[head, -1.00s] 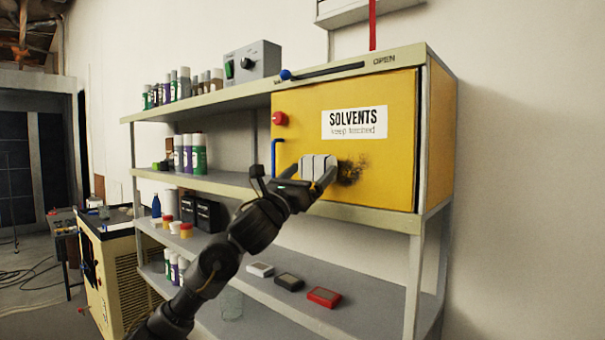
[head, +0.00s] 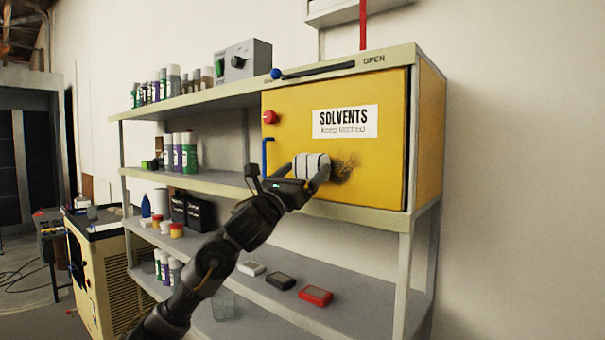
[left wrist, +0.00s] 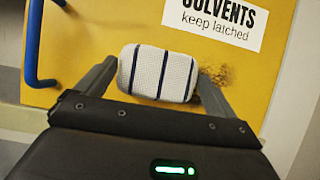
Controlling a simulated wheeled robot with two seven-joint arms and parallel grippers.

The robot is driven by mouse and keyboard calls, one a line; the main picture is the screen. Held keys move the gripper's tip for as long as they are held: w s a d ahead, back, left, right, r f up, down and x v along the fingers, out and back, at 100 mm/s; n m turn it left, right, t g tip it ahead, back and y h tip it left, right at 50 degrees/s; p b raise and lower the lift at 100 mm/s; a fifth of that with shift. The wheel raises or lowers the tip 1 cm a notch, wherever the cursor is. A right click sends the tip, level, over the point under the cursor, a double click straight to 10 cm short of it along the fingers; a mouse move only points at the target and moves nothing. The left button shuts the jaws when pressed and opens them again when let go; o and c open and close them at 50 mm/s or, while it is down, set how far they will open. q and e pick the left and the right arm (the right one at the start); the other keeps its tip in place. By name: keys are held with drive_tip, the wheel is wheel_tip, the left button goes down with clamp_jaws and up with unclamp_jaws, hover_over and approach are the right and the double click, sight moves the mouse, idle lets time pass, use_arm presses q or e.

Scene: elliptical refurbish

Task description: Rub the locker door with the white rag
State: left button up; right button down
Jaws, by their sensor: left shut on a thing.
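The yellow locker door (head: 385,110) is closed and has a "SOLVENTS keep latched" label, a red knob and a blue handle. A dark smudge (head: 345,167) marks its lower middle, just right of the rag. My left gripper (head: 307,172) is shut on the white rag (head: 312,166), a folded pad with dark stripes. In the left wrist view the rag (left wrist: 158,73) sits between the two fingers in front of the door, with the smudge (left wrist: 213,78) partly behind the right finger. Whether the rag touches the door I cannot tell. My right gripper is out of view.
The locker stands on a grey shelf unit (head: 185,181) with spray cans and dark boxes to the left. A lower shelf holds a red block (head: 315,295) and two darker or grey ones. A grey control box (head: 243,62) and a blue-knobbed lever (head: 318,70) are on top.

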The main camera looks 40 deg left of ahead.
use_arm(q)
drive_tip(key=shift+w, duration=0.7)
drive_tip(key=shift+d, duration=0.1)
drive_tip(key=shift+d+b, duration=0.6)
drive_tip(key=shift+d, duration=1.05)
drive_tip(key=shift+d, duration=0.1)
drive_tip(key=shift+d+b, duration=0.7)
drive_tip(key=shift+d, duration=0.4)
drive_tip(key=shift+w+d, duration=0.1)
drive_tip(key=shift+d, duration=0.45)
drive_tip(key=shift+d+f+b, duration=0.1)
drive_tip(key=shift+d+b, duration=0.9)
drive_tip(key=shift+w+d, duration=0.1)
drive_tip(key=shift+d, duration=0.55)
drive_tip(key=shift+b, duration=0.35)
